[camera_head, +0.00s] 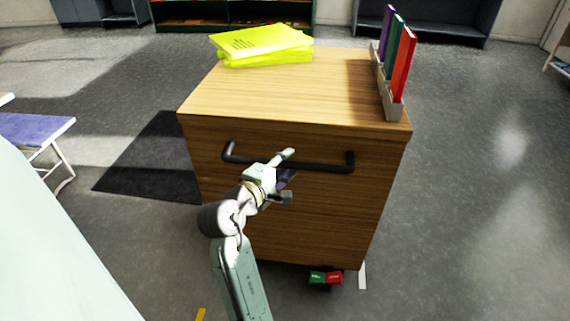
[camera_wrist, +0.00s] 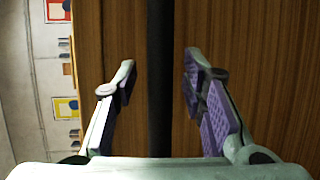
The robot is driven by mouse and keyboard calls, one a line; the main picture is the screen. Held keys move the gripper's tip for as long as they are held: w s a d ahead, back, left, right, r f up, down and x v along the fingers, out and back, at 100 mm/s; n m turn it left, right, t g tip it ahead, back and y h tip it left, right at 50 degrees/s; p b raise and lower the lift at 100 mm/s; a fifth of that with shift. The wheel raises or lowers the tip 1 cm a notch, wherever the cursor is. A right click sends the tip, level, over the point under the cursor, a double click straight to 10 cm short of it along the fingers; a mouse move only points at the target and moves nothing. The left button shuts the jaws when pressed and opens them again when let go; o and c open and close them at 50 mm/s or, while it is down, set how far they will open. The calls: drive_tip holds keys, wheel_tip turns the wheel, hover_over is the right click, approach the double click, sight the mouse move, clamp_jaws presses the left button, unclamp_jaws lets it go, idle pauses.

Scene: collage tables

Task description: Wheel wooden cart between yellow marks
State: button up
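The wooden cart (camera_head: 295,215) stands ahead of me, its front face toward me. A black bar handle (camera_head: 325,167) runs across the upper part of that face; it also shows as a dark vertical bar in the wrist view (camera_wrist: 160,85). My gripper (camera_head: 287,167) is at the handle, left of its middle. In the wrist view my gripper (camera_wrist: 158,72) is open, with the bar between its fingers and a gap on each side. One yellow mark (camera_head: 201,314) shows on the floor at the bottom edge, left of the cart. Other yellow marks are not visible.
Yellow papers (camera_head: 262,45) and a rack (camera_head: 391,100) of upright binders sit on the cart top. A green-and-red pedal (camera_head: 325,278) and a white floor strip (camera_head: 362,275) lie low at the front. A dark mat (camera_head: 150,160) and purple-seated chair (camera_head: 35,130) are left. Floor right is clear.

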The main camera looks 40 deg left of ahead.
drive_tip(key=shift+c, duration=0.3)
clamp_jaws()
idle(0.5)
